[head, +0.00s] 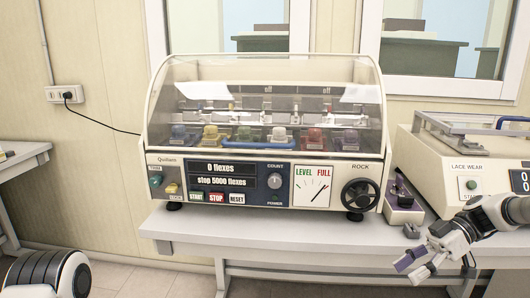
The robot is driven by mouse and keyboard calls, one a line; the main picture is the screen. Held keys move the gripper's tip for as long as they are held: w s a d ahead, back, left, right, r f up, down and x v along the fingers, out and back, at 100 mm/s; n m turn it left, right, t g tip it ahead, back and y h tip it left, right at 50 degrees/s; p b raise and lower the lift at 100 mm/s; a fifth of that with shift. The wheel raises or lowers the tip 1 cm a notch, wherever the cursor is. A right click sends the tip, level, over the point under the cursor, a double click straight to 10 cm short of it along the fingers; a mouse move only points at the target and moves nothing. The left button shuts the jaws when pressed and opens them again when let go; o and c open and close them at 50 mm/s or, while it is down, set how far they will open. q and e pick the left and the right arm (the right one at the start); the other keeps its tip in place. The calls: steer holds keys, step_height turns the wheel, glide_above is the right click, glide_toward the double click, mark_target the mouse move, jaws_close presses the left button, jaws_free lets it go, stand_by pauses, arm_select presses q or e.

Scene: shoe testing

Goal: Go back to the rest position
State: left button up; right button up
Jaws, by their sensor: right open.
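My right gripper (412,255) is in the lower right of the head view, with its arm coming in from the right edge. It is open, in front of the front edge of the grey table (300,240). A small purple piece shows at its fingers; I cannot tell whether it is part of the gripper. Of my left arm, only a dark ribbed and white link shows at the lower left; the left gripper is out of view.
A flex testing machine (225,171) with a closed clear hood stands on the table; its display reads "0 flexes". A small purple-topped box (402,205) stands to its right, beside a lace wear machine (455,160). Another table (20,160) is at left.

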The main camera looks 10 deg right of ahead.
steer(key=s+a+f+m+g+h+p, duration=0.1)
steer(key=s+a+f+g+h, duration=0.1)
steer(key=s+a+f, duration=0.3)
steer(key=s+a+f+m+g+h+p, duration=0.1)
steer(key=s+a+f, duration=0.1)
steer(key=f, duration=0.5)
steer(key=s+a+f+g+h+p, duration=0.1)
steer(key=s+a+f+g+h, duration=0.1)
steer(key=s+a+f, duration=0.35)
steer(key=s+f+m+h+p, duration=0.1)
steer(key=s+f+m+h, duration=0.2)
steer(key=s+f, duration=0.5)
steer(key=s+f+m+h, duration=0.3)
steer(key=s+f+h, duration=0.1)
steer(key=s, duration=0.7)
steer(key=w+m+t, duration=0.6)
steer(key=m, duration=0.1)
steer(key=shift+w+f, duration=0.3)
steer(key=shift+f, duration=0.15)
steer(key=shift+d, duration=0.1)
